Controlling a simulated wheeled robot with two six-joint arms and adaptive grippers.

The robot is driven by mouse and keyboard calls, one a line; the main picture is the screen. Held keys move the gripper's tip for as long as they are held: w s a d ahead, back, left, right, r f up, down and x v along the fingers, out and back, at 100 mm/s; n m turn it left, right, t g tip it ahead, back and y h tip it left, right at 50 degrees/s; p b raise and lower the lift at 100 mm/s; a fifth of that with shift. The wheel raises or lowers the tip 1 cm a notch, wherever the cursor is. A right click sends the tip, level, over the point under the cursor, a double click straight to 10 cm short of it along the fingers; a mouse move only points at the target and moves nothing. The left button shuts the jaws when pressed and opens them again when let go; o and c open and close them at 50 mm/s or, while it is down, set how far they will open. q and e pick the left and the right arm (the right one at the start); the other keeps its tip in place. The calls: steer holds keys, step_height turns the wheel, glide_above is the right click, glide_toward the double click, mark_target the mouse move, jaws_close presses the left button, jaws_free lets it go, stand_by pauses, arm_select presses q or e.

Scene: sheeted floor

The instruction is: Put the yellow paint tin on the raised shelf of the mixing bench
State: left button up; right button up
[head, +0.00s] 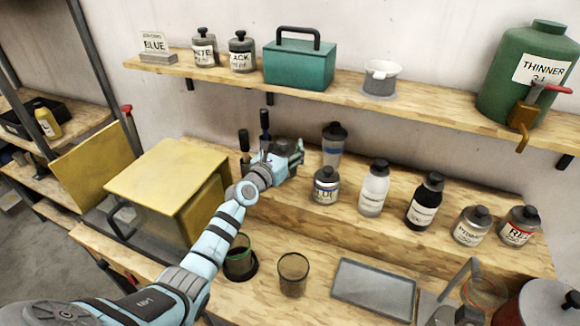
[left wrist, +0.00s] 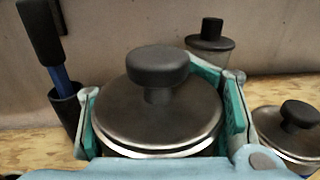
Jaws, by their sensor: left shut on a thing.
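My left gripper (head: 283,158) is over the left part of the raised shelf (head: 300,212) of the mixing bench. In the left wrist view its teal-lined fingers (left wrist: 163,112) stand on both sides of a tin with a dark metal lid and black knob (left wrist: 158,65), and it is shut on this tin. The tin's body is almost wholly hidden, so its yellow colour does not show clearly. I cannot tell whether its base touches the shelf. No right gripper can be made out.
A blue-labelled tin (head: 326,186) stands close right of the gripper, a grey bottle (head: 333,146) behind it, and a dark brush cup (left wrist: 66,108) to its left. More bottles and tins fill the shelf's right. A yellow cabinet (head: 165,175) is at left; a wall shelf (head: 420,108) hangs above.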

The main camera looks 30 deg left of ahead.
arm_select(q)
step_height(320, 180, down, 6)
steer(key=b, duration=0.5)
steer(key=shift+w+a+r, duration=0.1)
steer(key=shift+r, duration=0.3)
steer(key=o, duration=1.7)
steer(key=shift+o, duration=0.2)
steer(key=shift+r, duration=0.1)
steer(key=s+p, duration=0.1)
steer(key=s, duration=0.1)
steer(key=s+p, duration=0.3)
steer(key=shift+s+a+r, duration=0.2)
steer(key=shift+s+r, duration=0.05)
steer(key=shift+s, duration=0.05)
steer(key=s+p, duration=0.1)
steer(key=s, duration=0.5)
steer(key=shift+s+a+f, duration=0.15)
steer(key=shift+s+a, duration=0.1)
